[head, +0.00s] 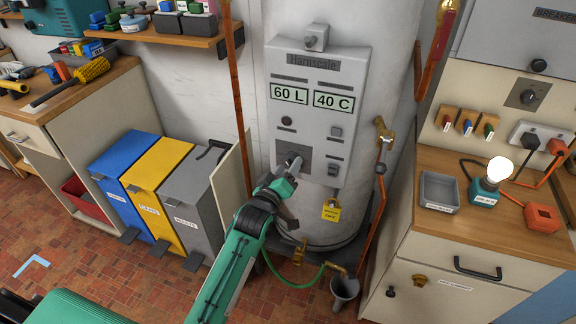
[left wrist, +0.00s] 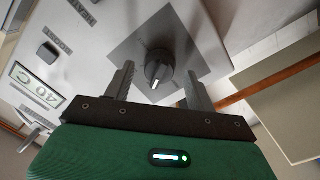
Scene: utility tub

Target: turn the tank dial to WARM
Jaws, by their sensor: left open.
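The tank dial is a dark round knob (left wrist: 159,66) with a white pointer mark, on a dark grey square plate (left wrist: 165,45) of the tank's panel. In the head view the plate (head: 280,153) shows on the lower panel, and my gripper covers most of the knob. My left gripper (head: 291,168) is open in front of it. In the left wrist view the two fingers of my left gripper (left wrist: 162,77) stand on either side of the knob, with gaps visible. The WARM mark cannot be read in either view. My right gripper is not in view.
The grey panel (head: 317,100) carries displays reading 60 L and 40 C, with small switches below. A yellow tag (head: 331,212) hangs under it. Copper pipes (head: 236,100) run on both sides of the tank. Blue, yellow and grey bins (head: 166,165) stand left, a counter (head: 470,245) right.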

